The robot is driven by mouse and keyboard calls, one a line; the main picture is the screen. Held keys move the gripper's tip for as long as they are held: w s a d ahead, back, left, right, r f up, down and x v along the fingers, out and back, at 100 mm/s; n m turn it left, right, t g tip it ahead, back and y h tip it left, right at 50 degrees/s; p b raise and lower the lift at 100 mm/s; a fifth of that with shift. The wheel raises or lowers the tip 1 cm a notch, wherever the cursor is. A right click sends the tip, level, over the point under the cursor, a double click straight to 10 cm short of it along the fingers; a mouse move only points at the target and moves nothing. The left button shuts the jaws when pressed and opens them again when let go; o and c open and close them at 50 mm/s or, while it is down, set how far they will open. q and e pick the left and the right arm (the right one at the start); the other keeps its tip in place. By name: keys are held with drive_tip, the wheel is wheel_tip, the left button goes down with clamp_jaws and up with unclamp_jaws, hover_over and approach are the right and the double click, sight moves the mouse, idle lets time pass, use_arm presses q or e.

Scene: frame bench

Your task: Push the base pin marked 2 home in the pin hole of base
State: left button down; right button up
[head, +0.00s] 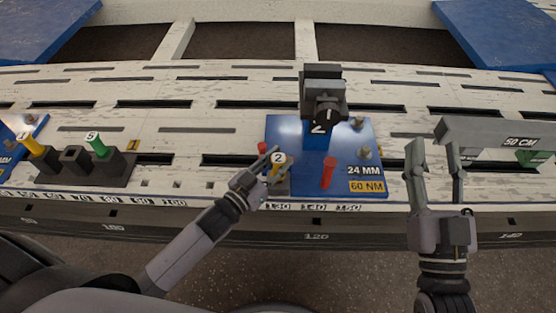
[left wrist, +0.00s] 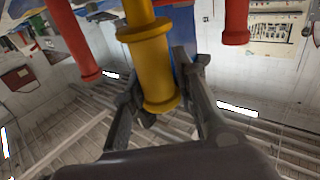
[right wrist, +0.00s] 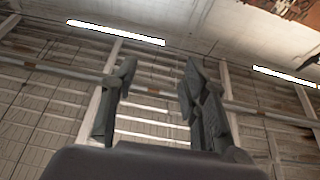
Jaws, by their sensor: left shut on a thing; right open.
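The yellow base pin marked 2 (head: 277,171) is at the front left of the blue base (head: 285,130). My left gripper (head: 268,167) is shut on this pin, one finger on each side. In the left wrist view the yellow pin (left wrist: 155,70) shows its flanges between the fingers (left wrist: 158,100). The pin hole is hidden, so I cannot tell how deep the pin sits. My right gripper (head: 433,165) is open and empty, right of the base. It is also open in the right wrist view (right wrist: 155,85).
A red pin (head: 328,172) stands on the base right of my left gripper, with another red pin (head: 262,147) behind it. A dark clamp (head: 322,90) rises at the back. A dark rack (head: 85,168) with yellow and green pins is left. A grey 50 cm bar (head: 490,133) is right.

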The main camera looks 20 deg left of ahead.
use_arm(q)
drive_tip(key=shift+f+b, duration=0.55)
drive_tip(key=shift+f, duration=0.45)
drive_tip(key=c, duration=1.2)
unclamp_jaws()
use_arm(e)
drive_tip(key=s+r+t, duration=0.1)
drive_tip(key=s+r+t+y, duration=0.1)
drive_tip(key=r, duration=0.1)
drive_tip(key=s+r+t, duration=0.1)
drive_tip(key=r, duration=0.1)
drive_tip(key=shift+s+d+t, duration=0.1)
drive_tip(key=shift+t, duration=0.2)
drive_tip(key=shift+f, duration=0.1)
use_arm(q)
drive_tip(key=v, duration=1.2)
drive_tip(key=shift+f, duration=0.1)
